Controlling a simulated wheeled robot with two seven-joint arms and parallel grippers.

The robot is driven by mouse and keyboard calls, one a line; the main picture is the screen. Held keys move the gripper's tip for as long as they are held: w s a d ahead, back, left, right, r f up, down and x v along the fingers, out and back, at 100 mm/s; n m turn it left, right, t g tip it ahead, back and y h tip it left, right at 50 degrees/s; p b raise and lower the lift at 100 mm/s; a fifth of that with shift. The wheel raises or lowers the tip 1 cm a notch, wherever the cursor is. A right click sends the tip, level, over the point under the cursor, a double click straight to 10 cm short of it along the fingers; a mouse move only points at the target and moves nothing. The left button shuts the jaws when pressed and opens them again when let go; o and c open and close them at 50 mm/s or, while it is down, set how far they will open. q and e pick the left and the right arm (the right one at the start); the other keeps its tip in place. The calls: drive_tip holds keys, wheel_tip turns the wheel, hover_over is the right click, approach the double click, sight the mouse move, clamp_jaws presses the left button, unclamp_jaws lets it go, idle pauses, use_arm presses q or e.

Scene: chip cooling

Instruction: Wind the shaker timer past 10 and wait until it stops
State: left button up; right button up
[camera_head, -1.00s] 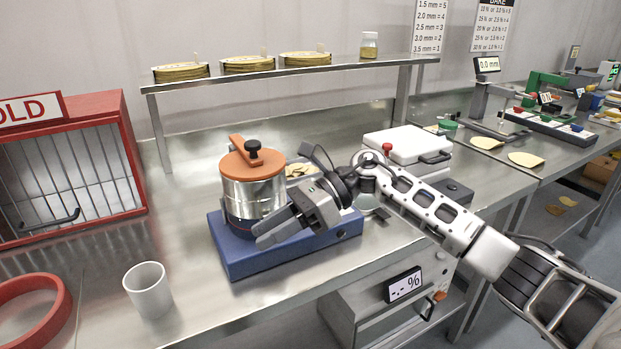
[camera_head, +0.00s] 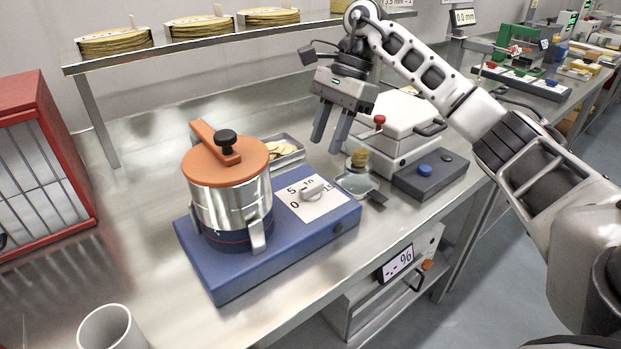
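The shaker is a blue base (camera_head: 270,265) on the steel bench, with a steel pot (camera_head: 232,205) under an orange lid (camera_head: 225,165) on its left part. The timer is a white dial plate (camera_head: 322,208) marked 0, 5, 10 and 15 on the base's right part, with a grey knob (camera_head: 312,189) in its middle. I cannot tell exactly where the knob points. My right gripper (camera_head: 328,145) is above and behind the dial, fingers pointing down, apart and empty. It does not touch the knob. My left gripper is out of view.
A small strainer dish (camera_head: 358,183) and a grey box with a blue button (camera_head: 425,170) stand right of the base. A white press (camera_head: 395,130) is behind. A white cup (camera_head: 108,328) stands front left. A shelf (camera_head: 220,40) with chip stacks spans the back.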

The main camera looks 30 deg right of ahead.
sight(309, 187)
drive_tip(key=p+x, duration=0.1)
drive_tip(key=x, duration=0.8)
drive_tip(key=shift+a+f, duration=0.15)
clamp_jaws()
